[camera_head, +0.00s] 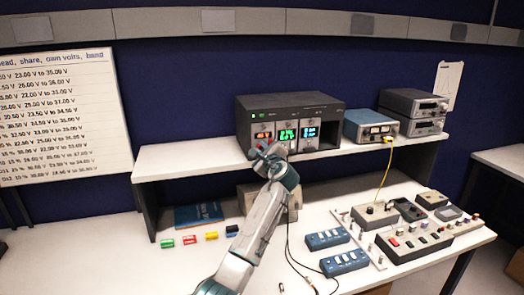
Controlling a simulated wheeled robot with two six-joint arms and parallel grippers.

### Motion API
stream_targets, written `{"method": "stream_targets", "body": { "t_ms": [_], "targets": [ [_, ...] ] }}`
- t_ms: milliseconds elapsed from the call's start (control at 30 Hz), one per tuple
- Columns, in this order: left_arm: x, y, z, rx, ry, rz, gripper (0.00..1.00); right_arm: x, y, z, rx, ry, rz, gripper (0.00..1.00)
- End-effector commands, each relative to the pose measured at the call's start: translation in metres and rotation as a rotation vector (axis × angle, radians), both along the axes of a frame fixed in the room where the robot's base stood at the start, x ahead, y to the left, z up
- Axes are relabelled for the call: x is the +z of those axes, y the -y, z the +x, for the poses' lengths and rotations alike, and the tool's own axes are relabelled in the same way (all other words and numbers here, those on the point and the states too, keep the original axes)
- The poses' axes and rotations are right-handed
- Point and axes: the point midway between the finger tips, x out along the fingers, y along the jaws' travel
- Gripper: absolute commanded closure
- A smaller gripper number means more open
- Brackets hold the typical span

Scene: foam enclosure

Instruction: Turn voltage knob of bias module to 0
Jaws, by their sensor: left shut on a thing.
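A dark rack unit (243,128) stands on the raised shelf, with several modules side by side. One module has an orange display (263,136), one a green display (287,134) and one a blue display (310,131). The digits are too small to read surely, and I cannot read which is the bias module. My left gripper (263,153) is at the lower front of the rack, below the orange display, shut on a knob there. The jaws hide the knob and its setting. My right gripper is out of view.
A blue meter box (370,127) with a yellow cable and stacked grey units (413,108) stand right on the shelf (190,157). Control boxes (414,241) and blue boxes (327,239) cover the bench's right. A whiteboard (60,115) with a voltage list hangs left. The bench's front left is clear.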

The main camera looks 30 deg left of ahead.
Motion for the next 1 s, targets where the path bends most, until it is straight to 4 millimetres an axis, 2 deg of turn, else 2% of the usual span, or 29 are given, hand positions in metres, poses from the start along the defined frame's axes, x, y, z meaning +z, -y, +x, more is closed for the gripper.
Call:
{"method": "stream_targets", "body": {
  "t_ms": [367, 1000],
  "targets": [
    [-0.005, 0.000, 0.000, 0.001, 0.139, -0.120, 1.00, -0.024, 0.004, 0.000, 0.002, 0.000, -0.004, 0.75],
    [-0.007, 0.000, 0.000, 0.001, 0.597, -0.511, 1.00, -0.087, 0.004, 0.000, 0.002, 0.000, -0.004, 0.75]
  ]
}}
